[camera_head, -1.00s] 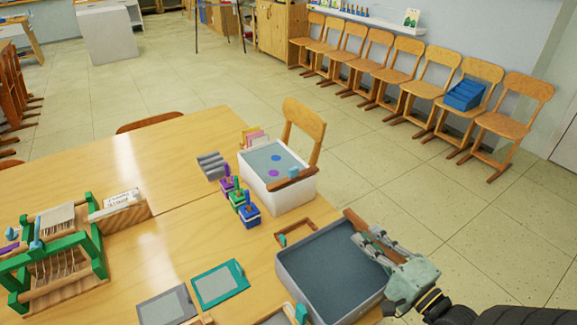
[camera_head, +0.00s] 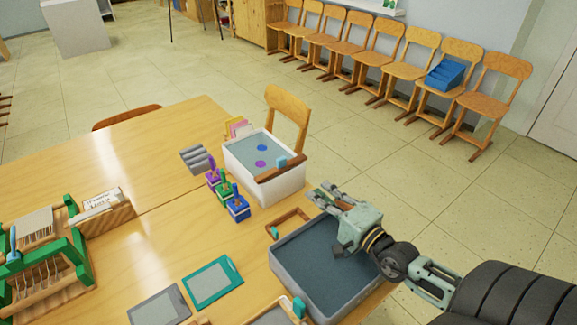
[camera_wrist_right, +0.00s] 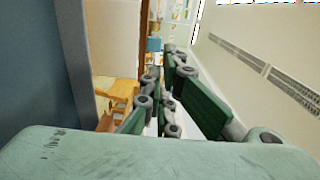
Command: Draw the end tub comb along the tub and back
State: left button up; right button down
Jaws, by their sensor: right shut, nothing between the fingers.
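The comb (camera_head: 281,172), a brown bar with a light blue block on it, lies across the near end of the white tub (camera_head: 283,187). The tub holds grey-blue liquid with a blue and a purple spot. My right gripper (camera_head: 322,197) is shut and empty, over the far right side of the grey tray, to the right of the tub and apart from the comb. In the right wrist view, its fingers (camera_wrist_right: 172,85) point toward a small light blue block (camera_wrist_right: 153,44) beside a brown strip. My left gripper is not in view.
The grey tray (camera_head: 346,302) holds dark liquid. Several coloured pots (camera_head: 238,209) stand left of the tub. A chair (camera_head: 287,110) stands close behind the tub. A green wooden loom (camera_head: 75,245) is at left.

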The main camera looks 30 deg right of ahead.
aim_at(282, 161)
jog(key=w, duration=0.4)
jog(key=w+b, duration=0.1)
jog(key=w, duration=0.4)
jog(key=w+a, duration=0.1)
jog(key=w, duration=0.4)
jog(key=shift+a+b, duration=0.1)
jog(key=shift+b, duration=0.25)
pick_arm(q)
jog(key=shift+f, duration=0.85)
pick_arm(e)
jog(key=shift+s, duration=0.1)
